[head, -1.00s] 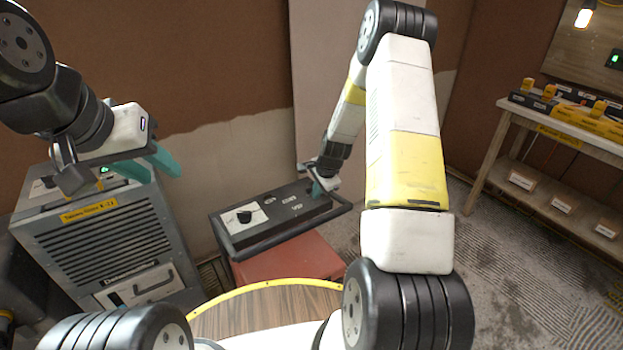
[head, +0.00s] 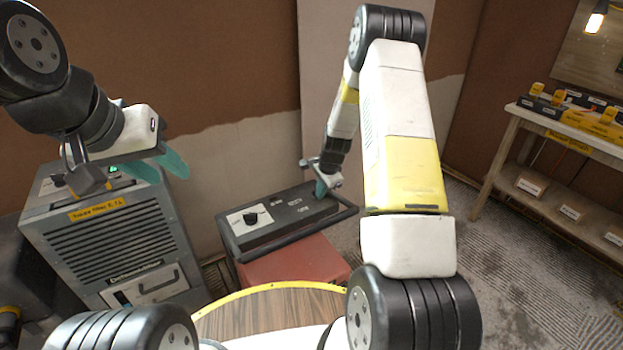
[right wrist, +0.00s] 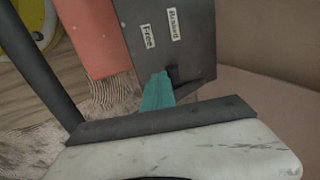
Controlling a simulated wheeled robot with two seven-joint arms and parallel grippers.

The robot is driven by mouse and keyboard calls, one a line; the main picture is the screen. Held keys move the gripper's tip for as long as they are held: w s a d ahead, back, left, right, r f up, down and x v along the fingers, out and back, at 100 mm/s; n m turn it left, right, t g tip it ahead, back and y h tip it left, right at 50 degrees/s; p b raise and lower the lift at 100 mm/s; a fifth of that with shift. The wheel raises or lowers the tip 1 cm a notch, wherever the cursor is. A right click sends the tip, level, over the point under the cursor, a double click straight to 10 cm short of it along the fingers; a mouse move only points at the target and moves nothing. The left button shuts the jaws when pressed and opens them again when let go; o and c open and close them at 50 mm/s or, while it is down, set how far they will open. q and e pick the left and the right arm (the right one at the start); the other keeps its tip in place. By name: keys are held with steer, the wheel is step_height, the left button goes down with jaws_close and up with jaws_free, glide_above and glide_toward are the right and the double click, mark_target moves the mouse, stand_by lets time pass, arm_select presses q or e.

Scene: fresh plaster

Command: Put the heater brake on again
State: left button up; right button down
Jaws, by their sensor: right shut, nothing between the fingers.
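A dark control panel (head: 285,222) with a raised rim lies on a red box. A black knob (head: 251,218) sits on its white plate at the left. Labels reading "Free" (right wrist: 148,36) and "Braked" (right wrist: 173,25) show in the right wrist view. My right gripper (head: 320,189) is shut and empty at the panel's right end. Its teal fingertips (right wrist: 159,84) are by a small dark part (right wrist: 186,80) beyond the labels; I cannot tell whether they touch it. My left gripper (head: 166,170) is open and empty above the grey heater-like unit's right side.
The grey louvred unit (head: 105,248) with a yellow label stands at the left. The red box (head: 292,263) supports the panel. A wooden round top (head: 265,308) with yellow edge is in front. A shelf bench (head: 545,118) with boxes stands right; floor between is clear.

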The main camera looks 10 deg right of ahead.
steer(key=shift+w, duration=0.1)
steer(key=shift+w+a+r+g+h, duration=0.25)
steer(key=shift+w+g, duration=0.25)
steer(key=shift+g, duration=0.15)
steer(key=shift+w+a+r+g+h, duration=0.25)
steer(key=shift+w+g, duration=0.25)
steer(key=shift+g, duration=0.15)
steer(key=shift+w+a+r+g+h, duration=0.15)
steer(key=shift+w+g+h, duration=0.25)
steer(key=shift+w+g, duration=0.55)
steer(key=shift+a+r, duration=0.1)
steer(key=shift+s, duration=0.1)
steer(key=shift+r, duration=0.1)
steer(key=shift+r, duration=0.7)
